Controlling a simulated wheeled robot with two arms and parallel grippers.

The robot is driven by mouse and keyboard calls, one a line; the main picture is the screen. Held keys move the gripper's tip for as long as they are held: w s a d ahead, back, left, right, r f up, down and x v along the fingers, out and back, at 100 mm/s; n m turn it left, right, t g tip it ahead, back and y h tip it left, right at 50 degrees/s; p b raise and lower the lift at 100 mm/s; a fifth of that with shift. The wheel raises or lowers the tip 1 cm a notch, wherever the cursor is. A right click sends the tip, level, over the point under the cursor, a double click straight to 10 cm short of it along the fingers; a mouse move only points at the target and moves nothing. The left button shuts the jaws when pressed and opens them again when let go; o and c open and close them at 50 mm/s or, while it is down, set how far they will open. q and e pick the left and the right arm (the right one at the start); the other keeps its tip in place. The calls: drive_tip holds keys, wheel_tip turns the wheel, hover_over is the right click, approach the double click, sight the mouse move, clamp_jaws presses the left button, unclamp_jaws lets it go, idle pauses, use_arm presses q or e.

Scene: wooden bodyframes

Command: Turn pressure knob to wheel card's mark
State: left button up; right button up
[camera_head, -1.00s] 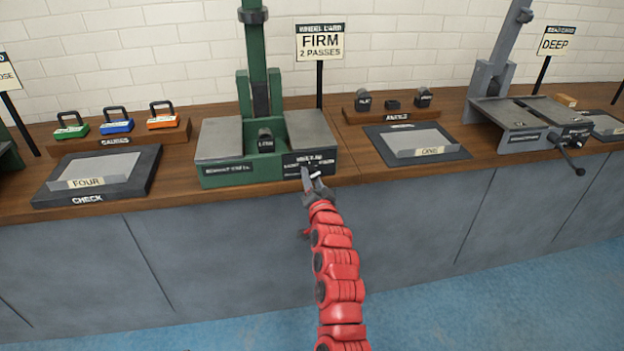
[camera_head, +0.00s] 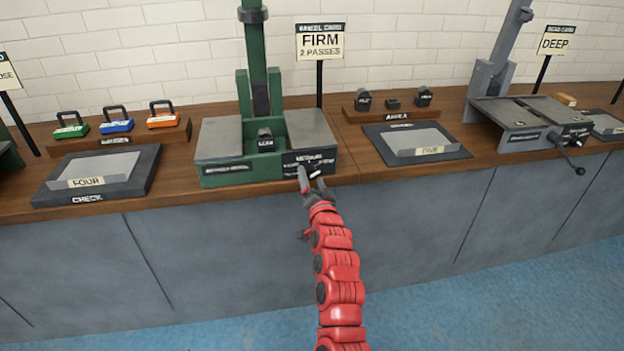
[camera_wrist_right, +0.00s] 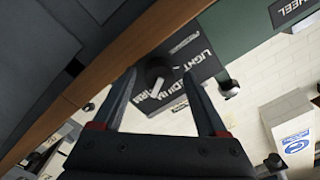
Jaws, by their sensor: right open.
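The wheel card (camera_head: 320,42) stands on a black post behind the green machine (camera_head: 228,172) and reads FIRM, 2 PASSES. The pressure knob shows in the right wrist view (camera_wrist_right: 157,76) as a dark round knob with a pale pointer. It sits on a black panel (camera_head: 310,160) with the words LIGHT, MEDIUM and FIRM, the lettering partly covered. My right gripper (camera_head: 312,178) is in front of this panel. In the right wrist view its two fingers (camera_wrist_right: 160,98) are apart, one on each side of the knob; I cannot tell whether they touch it. My left gripper is out of view.
A CHECK tray (camera_head: 152,188) lies left of the green machine, with a rack of coloured blocks (camera_head: 118,142) behind it. Another tray (camera_head: 462,152) and a grey machine (camera_head: 515,113) with a crank stand to the right. The counter front drops below my arm.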

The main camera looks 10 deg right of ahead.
drive_tip(key=s, duration=1.7)
